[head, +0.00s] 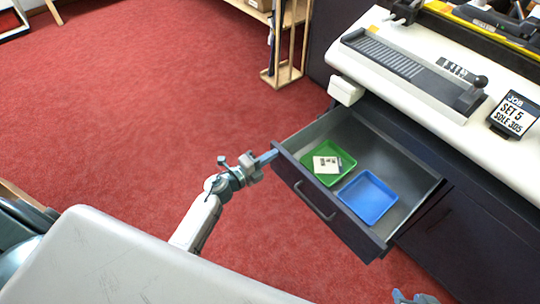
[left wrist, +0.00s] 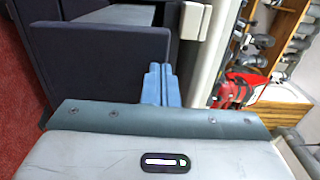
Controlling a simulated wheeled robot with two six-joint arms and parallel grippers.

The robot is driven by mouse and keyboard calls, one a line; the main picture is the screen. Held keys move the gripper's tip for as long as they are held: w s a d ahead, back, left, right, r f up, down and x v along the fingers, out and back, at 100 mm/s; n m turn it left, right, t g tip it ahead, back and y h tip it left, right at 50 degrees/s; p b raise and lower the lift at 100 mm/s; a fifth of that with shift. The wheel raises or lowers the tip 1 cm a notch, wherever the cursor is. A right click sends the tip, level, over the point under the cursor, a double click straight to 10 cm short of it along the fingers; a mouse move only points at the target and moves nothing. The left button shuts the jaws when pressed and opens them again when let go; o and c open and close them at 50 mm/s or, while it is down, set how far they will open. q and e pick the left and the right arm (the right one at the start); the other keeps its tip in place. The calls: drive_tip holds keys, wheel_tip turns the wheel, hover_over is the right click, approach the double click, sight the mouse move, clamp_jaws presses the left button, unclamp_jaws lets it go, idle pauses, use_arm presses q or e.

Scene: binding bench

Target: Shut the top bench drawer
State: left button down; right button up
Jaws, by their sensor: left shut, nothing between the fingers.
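The top bench drawer (head: 318,204) is dark-fronted with a bar handle (head: 315,201) and stands pulled out from the bench. Inside lie a green tray (head: 345,160) with a small pale card or block (head: 327,164) on it, and a blue tray (head: 367,198). My left gripper (head: 268,157) is shut and empty, its tips at the left upper corner of the drawer front. In the left wrist view its blue fingers (left wrist: 161,85) are together beside the dark drawer panel (left wrist: 98,58); I cannot tell whether they touch. My right gripper (head: 412,297) barely shows at the bottom edge.
The white bench top (head: 440,110) carries a binding machine (head: 410,70) and a job sign (head: 514,115). A closed dark front (head: 460,235) lies right of the open drawer. A wooden rack (head: 283,72) stands behind. Red carpet (head: 130,110) is clear at left.

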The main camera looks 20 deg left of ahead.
sight(332, 116)
use_arm(q)
drive_tip(key=shift+w, duration=0.1)
